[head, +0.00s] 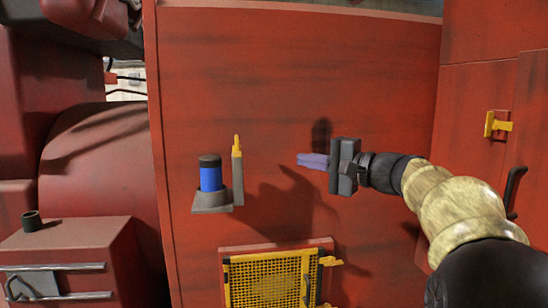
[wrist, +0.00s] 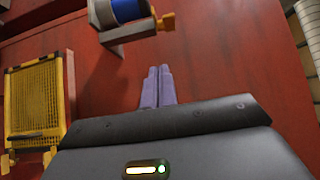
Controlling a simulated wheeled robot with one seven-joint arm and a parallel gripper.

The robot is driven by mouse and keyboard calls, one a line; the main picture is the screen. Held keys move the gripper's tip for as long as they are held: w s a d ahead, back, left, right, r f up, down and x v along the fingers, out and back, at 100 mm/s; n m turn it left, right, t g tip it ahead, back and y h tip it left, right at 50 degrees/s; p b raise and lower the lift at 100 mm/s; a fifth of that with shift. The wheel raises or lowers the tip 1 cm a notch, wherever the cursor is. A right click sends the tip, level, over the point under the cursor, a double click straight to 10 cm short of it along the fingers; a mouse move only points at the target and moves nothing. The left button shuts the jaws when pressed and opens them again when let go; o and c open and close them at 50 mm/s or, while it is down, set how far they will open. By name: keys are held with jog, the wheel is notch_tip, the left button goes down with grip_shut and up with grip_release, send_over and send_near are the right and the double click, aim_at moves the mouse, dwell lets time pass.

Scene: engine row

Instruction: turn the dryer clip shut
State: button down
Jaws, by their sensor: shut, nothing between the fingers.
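A blue canister with a black cap (head: 210,173), likely the dryer, sits in a grey bracket (head: 212,208) on the red wall. A small yellow clip (head: 237,143) stands upright on top of the bracket's grey post, right of the canister. In the wrist view the canister (wrist: 126,10) and the yellow clip (wrist: 166,22) are at the top, partly cut off. My gripper (head: 302,160) is shut and empty, right of the clip at about its height and apart from it. Its purple fingers also show in the wrist view (wrist: 157,73), pressed together.
A yellow mesh panel (head: 265,280) with yellow catches (head: 330,261) is on the wall below. Another yellow catch (head: 497,125) and a black handle (head: 514,190) are on the right wall. A dark cup (head: 31,221) stands on a red cabinet at left. The wall between gripper and clip is bare.

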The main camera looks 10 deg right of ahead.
aim_at(237, 145)
jog(key=s+a+p+x, duration=0.2)
jog(key=p+x, duration=0.5)
jog(key=x, duration=0.5)
jog(key=shift+w+a+p, duration=0.25)
jog(key=shift+w+p, duration=0.05)
jog(key=shift+p, duration=0.1)
jog(key=shift+f+b, duration=0.2)
jog(key=shift+b, duration=0.2)
